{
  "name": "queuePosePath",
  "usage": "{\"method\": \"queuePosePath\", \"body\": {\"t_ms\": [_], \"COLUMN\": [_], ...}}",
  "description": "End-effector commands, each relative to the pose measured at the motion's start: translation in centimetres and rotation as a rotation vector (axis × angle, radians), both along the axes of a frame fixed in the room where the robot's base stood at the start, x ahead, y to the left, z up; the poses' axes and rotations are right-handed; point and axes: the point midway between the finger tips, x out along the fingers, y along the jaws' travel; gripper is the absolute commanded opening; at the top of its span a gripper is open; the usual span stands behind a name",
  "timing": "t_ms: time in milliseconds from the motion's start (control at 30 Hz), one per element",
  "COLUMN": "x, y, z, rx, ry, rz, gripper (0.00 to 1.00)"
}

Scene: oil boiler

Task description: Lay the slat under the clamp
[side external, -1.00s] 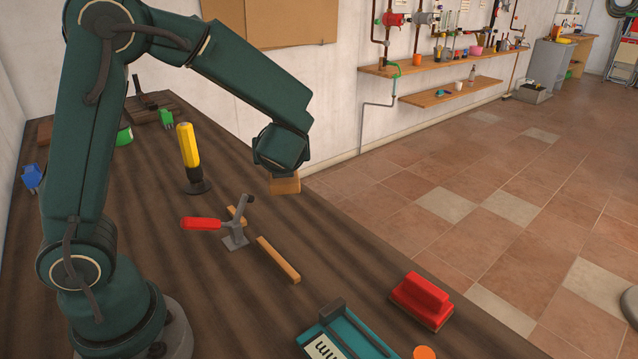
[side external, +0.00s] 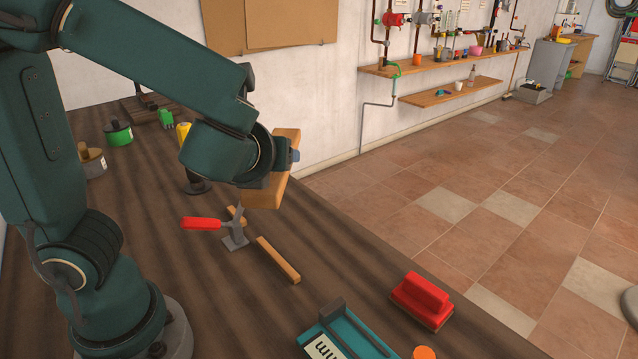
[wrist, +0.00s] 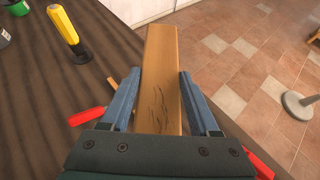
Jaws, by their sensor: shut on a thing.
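The slat (side external: 278,172) is a light wooden board. My gripper (wrist: 160,88) is shut on it, with a blue finger on each side; the slat (wrist: 161,55) also shows in the wrist view, reaching away from me. It is held in the air, tilted, above and behind the clamp in the side view. The clamp (side external: 235,242) stands on the bench with a grey base and a red handle (side external: 201,223) pointing left. In the wrist view the red handle (wrist: 86,117) shows left of my gripper.
A yellow-handled tool (wrist: 63,25) stands behind. A red-topped block (side external: 422,300) and a teal tray (side external: 345,335) lie at the front right. The bench edge drops to the tiled floor.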

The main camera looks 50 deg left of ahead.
Motion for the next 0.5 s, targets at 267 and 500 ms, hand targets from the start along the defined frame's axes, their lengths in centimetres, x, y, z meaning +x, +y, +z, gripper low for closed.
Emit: {"method": "queuePosePath", "body": {"t_ms": [267, 500], "x": [-3.3, -8.8], "y": [7.9, 13.9], "z": [-2.1, -3.9], "rx": [0.003, 0.003], "ry": [0.004, 0.003], "rz": [0.478, 0.914], "gripper": [0.00, 0.00]}}
